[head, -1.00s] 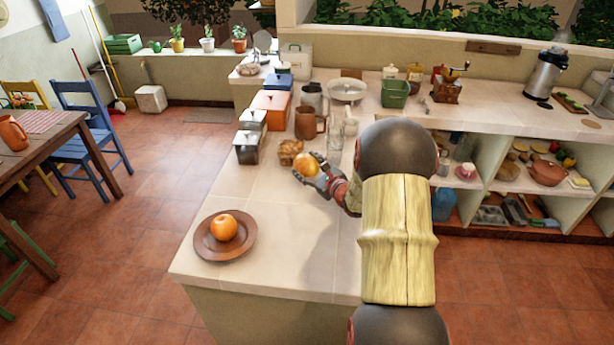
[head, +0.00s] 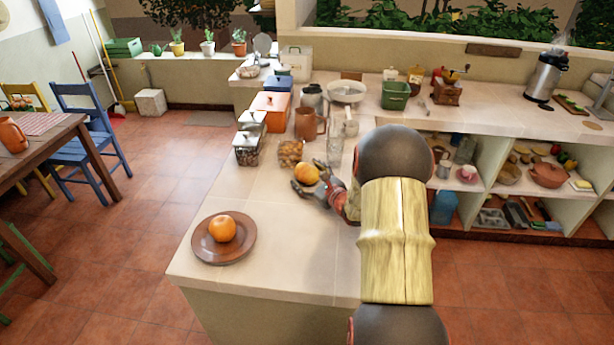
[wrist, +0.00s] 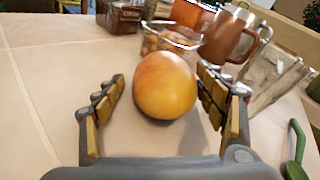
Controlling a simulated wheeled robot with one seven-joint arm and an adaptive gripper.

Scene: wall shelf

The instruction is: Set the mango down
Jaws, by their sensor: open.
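The mango (head: 306,174), orange-yellow with a reddish blush, rests on the pale counter (head: 285,223). In the wrist view the mango (wrist: 164,85) sits between the spread fingers, with a gap on each side. My gripper (head: 313,188) is open, low over the counter, just in front of the mango. In the wrist view my gripper (wrist: 165,98) shows both padded fingers apart and holding nothing.
A brown plate (head: 205,248) with an orange fruit (head: 222,228) stands near the counter's front left. Behind the mango are a glass container of nuts (head: 290,153), a brown mug (head: 305,123) and clear glasses (head: 335,145). Counter between plate and mango is clear.

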